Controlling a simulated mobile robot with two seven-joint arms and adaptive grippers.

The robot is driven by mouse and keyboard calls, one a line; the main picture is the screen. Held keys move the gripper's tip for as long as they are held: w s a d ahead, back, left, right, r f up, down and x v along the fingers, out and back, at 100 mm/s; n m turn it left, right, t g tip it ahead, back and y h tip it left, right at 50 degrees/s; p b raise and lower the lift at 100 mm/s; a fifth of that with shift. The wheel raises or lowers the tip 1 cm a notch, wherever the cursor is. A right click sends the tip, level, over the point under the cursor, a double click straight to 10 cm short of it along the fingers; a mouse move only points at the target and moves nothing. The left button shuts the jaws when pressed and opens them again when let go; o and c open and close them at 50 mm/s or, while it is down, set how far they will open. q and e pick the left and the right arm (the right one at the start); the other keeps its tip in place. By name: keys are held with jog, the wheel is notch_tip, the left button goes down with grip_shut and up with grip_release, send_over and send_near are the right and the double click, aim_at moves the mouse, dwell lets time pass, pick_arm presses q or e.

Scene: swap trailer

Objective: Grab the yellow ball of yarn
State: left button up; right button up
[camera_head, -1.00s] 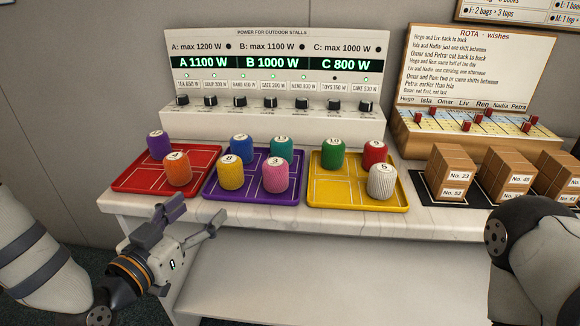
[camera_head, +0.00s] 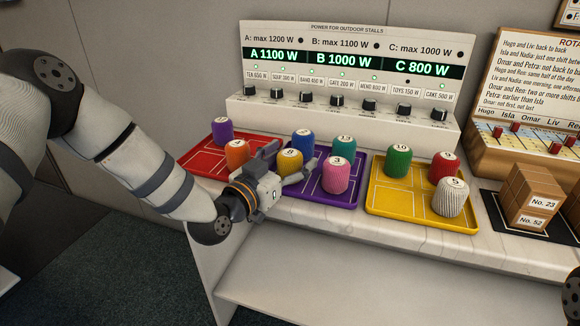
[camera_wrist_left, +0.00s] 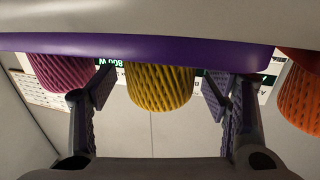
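The yellow ball of yarn (camera_head: 291,157), marked 8, stands at the front left of the purple tray (camera_head: 318,199). My left gripper (camera_head: 287,166) is at the tray's front edge, its fingers open towards the yellow yarn and partly covering it. In the left wrist view the yellow yarn (camera_wrist_left: 160,88) shows between the two spread fingers of the gripper (camera_wrist_left: 158,95), with gaps on both sides. The tray's purple edge (camera_wrist_left: 150,48) crosses above it in that view. My right gripper is out of view.
A pink yarn (camera_head: 337,176) stands close to the right of the yellow one. An orange yarn (camera_head: 236,154) stands to the left on the red tray (camera_head: 190,163). Blue (camera_head: 303,141) and teal (camera_head: 344,148) yarns stand behind. The yellow tray (camera_head: 420,215) is further right.

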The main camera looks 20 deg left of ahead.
pick_arm(q)
jog(key=c, duration=1.2)
